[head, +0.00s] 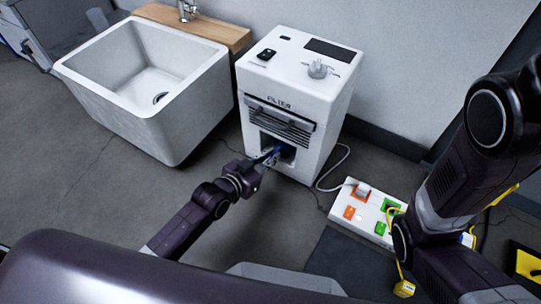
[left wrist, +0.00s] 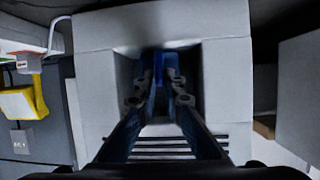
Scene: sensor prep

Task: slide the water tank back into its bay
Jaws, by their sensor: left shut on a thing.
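The white machine (head: 262,80) marked FILTER has a front bay (head: 291,155) below its dark vent slats. A blue part (head: 278,149) shows in the bay mouth, apparently the water tank's grip; it also shows in the left wrist view (left wrist: 158,72). The rest of the tank is hidden in the dark bay and behind my fingers. My left gripper (head: 268,155) reaches into the bay mouth and is shut on this blue part. How deep the tank sits cannot be told. My right arm crosses the right side of the head view; its gripper is out of the picture.
A white sink (head: 185,110) stands left of the machine. A power strip (head: 365,213) with orange and green sockets lies on the floor to the right, with a white cable (head: 322,182) running near the machine. A yellow plug (head: 404,289) hangs near my right arm.

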